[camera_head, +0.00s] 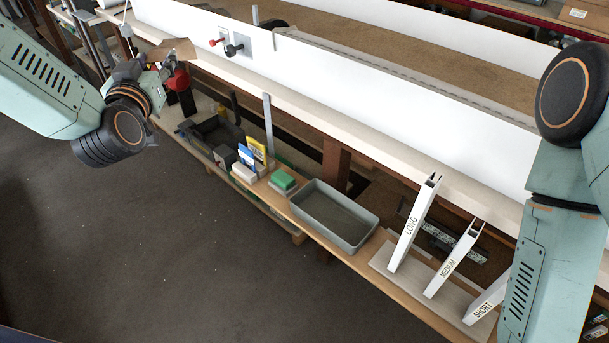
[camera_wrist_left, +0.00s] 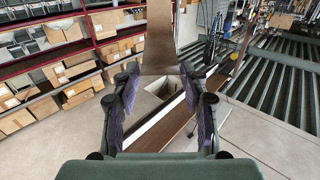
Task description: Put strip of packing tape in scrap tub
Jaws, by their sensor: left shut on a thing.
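My left gripper (camera_head: 168,78) is at the upper left of the head view, above the far end of the bench. It is shut on a brown strip of packing tape (camera_head: 172,50), which sticks out beyond the fingers. In the left wrist view the strip (camera_wrist_left: 157,38) rises between the fingers (camera_wrist_left: 160,97). An open pale tub or box (camera_wrist_left: 158,88) shows below it there; I cannot tell whether it is the scrap tub. A grey empty tub (camera_head: 334,216) sits on the low wooden shelf, well right of the gripper. My right gripper is out of view.
White profiles marked LONG (camera_head: 411,228), MEDIUM (camera_head: 452,263) and SHORT (camera_head: 486,303) stand right of the grey tub. The floor in front is clear.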

